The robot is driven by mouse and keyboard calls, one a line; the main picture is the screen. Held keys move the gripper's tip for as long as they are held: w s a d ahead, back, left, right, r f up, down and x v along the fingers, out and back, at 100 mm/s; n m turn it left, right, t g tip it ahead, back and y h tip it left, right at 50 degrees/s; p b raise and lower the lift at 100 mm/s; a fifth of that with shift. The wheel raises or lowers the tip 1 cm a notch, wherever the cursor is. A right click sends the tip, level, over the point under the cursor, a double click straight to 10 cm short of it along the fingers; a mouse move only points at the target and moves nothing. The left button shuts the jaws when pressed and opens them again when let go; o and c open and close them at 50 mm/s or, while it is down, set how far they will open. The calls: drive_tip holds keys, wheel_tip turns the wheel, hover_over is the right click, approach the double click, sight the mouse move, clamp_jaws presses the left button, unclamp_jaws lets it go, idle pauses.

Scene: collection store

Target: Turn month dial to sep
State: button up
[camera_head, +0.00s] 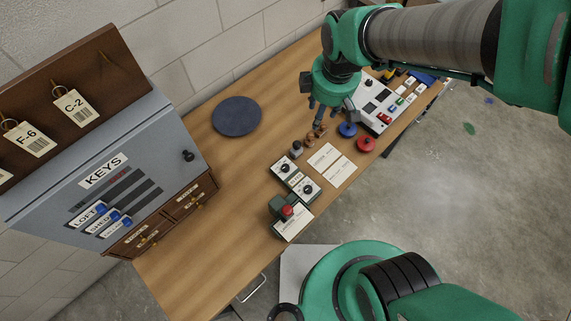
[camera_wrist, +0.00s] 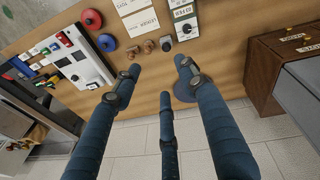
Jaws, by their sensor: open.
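Two dials with black knobs stand side by side on the wooden table in the head view, an upper dial (camera_head: 285,168) and a lower dial (camera_head: 307,189), each on a white and dark green plate. One dial (camera_wrist: 187,28) shows at the top of the wrist view. My gripper (camera_head: 320,118) is open and empty over the table, up and to the right of the dials in the head view. Its spread fingers (camera_wrist: 158,68) point towards the table in the wrist view, apart from the dials.
A red-button box (camera_head: 287,211) is beside the lower dial. Small stamps (camera_head: 310,141), paper cards (camera_head: 331,165), a blue pad (camera_head: 347,130) and a red pad (camera_head: 366,144) lie close by. A control panel (camera_head: 378,106) is at right, a key cabinet (camera_head: 110,185) at left.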

sight(285, 167)
drive_tip(key=a+f+n+g, duration=0.1)
drive_tip(key=a+f+n, duration=0.3)
drive_tip(key=f, duration=0.5)
drive_tip(key=a+f+n+g, duration=0.1)
drive_tip(key=a+f+n, duration=0.4)
drive_tip(key=f, duration=0.4)
drive_tip(key=shift+a+h, duration=0.15)
drive_tip(key=shift+h, duration=0.15)
drive_tip(key=shift+f, duration=0.15)
wheel_tip(285, 167, down, 14)
drive_tip(key=b, duration=0.2)
drive_tip(key=shift+r+b, duration=0.2)
drive_tip(key=shift+b, duration=0.15)
clamp_jaws()
